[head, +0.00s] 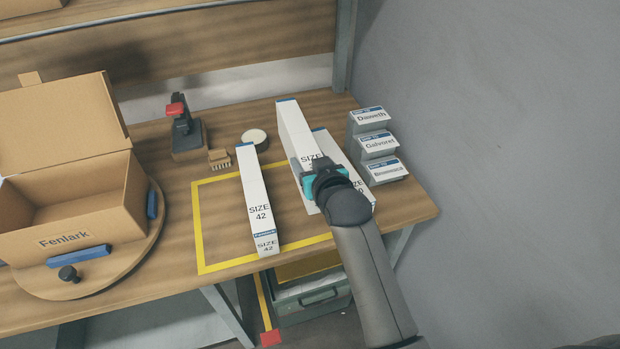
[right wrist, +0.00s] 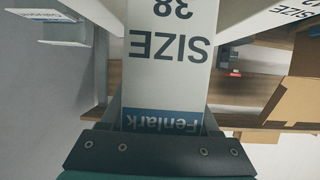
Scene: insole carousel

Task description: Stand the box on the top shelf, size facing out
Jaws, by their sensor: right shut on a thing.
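My right gripper (head: 325,178) is shut on a long white box (head: 295,130) with blue trim, over the right part of the table. In the right wrist view this box (right wrist: 172,75) reads "SIZE 38" and "Fenlark", upside down. I cannot tell whether it touches the table. A white size 42 box (head: 252,190) lies to its left, across the yellow outline. Another white box (head: 328,147) is to its right, partly hidden by my gripper. A wooden shelf unit (head: 230,35) stands behind the table. My left gripper is not in view.
An open cardboard box (head: 90,215) sits on a round turntable (head: 125,262) at left. A red-topped tool (head: 185,130), brush (head: 219,159) and round tin (head: 255,139) stand behind. A green crate (head: 310,300) is below.

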